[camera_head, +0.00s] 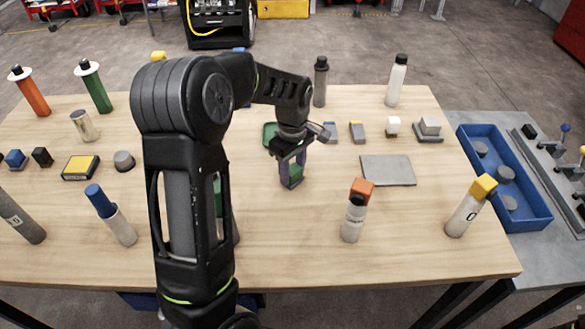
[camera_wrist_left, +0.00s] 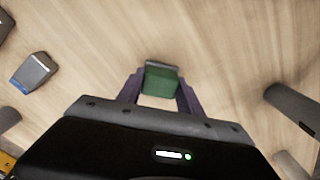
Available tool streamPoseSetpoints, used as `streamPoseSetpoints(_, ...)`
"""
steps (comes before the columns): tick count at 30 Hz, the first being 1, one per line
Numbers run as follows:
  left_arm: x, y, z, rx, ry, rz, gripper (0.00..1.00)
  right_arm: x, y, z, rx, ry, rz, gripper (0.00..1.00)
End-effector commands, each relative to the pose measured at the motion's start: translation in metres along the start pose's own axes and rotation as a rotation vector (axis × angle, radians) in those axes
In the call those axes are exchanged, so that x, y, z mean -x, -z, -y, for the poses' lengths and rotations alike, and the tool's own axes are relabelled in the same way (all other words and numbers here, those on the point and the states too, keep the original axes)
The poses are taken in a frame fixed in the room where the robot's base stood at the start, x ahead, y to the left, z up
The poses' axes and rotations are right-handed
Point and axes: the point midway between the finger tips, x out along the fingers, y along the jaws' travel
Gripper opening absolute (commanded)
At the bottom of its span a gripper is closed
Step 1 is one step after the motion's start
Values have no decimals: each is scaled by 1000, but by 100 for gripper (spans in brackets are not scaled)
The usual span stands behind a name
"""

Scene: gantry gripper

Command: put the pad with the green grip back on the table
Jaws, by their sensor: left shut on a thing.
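The pad with the green grip (camera_head: 291,176) is between the purple fingers of my left gripper (camera_head: 293,168), near the middle of the table (camera_head: 285,245). The gripper is shut on it. In the left wrist view the green grip (camera_wrist_left: 160,80) sits between the two fingertips (camera_wrist_left: 160,88), with bare wood around it. I cannot tell whether the pad touches the table or hangs just above it. My right gripper is not in view.
A grey plate (camera_head: 388,171) lies to the right, with a bottle with an orange cap (camera_head: 354,218) in front. Small blocks, including a yellow-topped one (camera_head: 357,133), stand behind. A green item (camera_head: 269,132) is partly hidden by my arm. Bare wood lies in front.

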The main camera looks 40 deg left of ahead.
Motion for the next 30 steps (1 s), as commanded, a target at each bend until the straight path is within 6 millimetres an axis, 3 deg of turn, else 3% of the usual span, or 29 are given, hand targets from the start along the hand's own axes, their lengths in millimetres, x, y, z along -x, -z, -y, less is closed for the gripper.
streamPoseSetpoints(10,-4,0,0,0,-1,0,5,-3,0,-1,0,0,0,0)
streamPoseSetpoints(11,-3,0,0,0,-1,0,46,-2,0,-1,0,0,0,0)
streamPoseSetpoints(18,-3,0,0,0,0,0,65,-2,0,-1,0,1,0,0)
streamPoseSetpoints(30,5,0,-1,0,-2,-1,65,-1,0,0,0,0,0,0)
